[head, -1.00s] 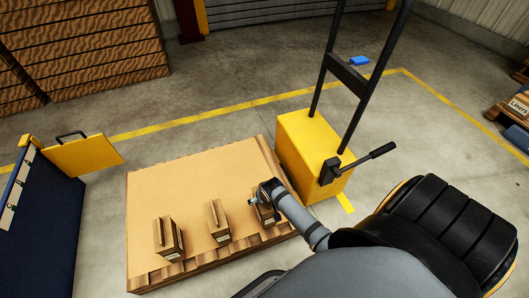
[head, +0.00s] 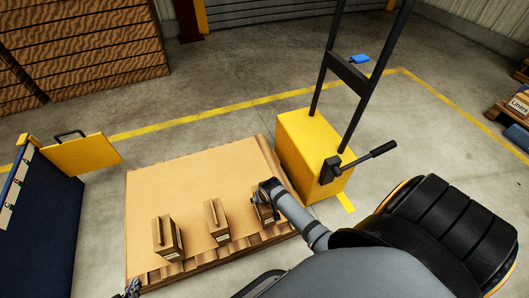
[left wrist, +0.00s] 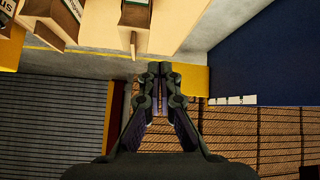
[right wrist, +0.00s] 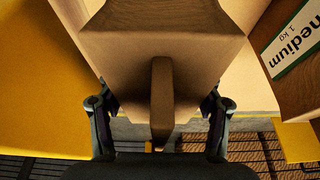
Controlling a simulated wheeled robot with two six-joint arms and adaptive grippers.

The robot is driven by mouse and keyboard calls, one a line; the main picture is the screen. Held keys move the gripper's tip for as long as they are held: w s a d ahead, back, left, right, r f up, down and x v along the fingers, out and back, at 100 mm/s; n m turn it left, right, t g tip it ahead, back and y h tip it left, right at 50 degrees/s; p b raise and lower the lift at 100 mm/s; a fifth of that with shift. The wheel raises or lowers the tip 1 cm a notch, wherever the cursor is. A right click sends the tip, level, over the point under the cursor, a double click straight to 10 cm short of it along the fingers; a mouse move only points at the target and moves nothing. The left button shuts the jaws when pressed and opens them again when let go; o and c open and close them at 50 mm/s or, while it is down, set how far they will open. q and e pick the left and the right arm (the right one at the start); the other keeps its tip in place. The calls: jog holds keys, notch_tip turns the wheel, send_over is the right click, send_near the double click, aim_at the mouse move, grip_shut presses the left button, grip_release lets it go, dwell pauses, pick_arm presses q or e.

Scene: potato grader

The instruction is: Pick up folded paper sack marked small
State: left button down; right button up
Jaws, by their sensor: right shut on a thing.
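Three brown folded paper sacks stand in a row on the pallet. My right gripper (head: 266,190) is shut on the right-hand sack (head: 265,212), which fills the upper middle of the right wrist view (right wrist: 160,45). Its label is hidden there, so I cannot read its size. The middle sack (head: 215,220) shows a "medium" label in the right wrist view (right wrist: 296,50). The left-hand sack (head: 167,240) stands apart from it. My left gripper (head: 132,288) is at the bottom edge of the head view. Its fingers (left wrist: 158,70) are together and empty in the left wrist view.
The pallet (head: 150,195) has a bare cardboard-coloured top behind the sacks. A yellow pallet truck (head: 310,150) with a black handle stands against its right side. A dark blue panel (head: 45,225) with a yellow flap (head: 85,155) is at the left. Wooden crates (head: 85,50) stand behind.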

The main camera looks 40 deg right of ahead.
jog(key=c, duration=0.7)
jog(key=shift+o, duration=0.2)
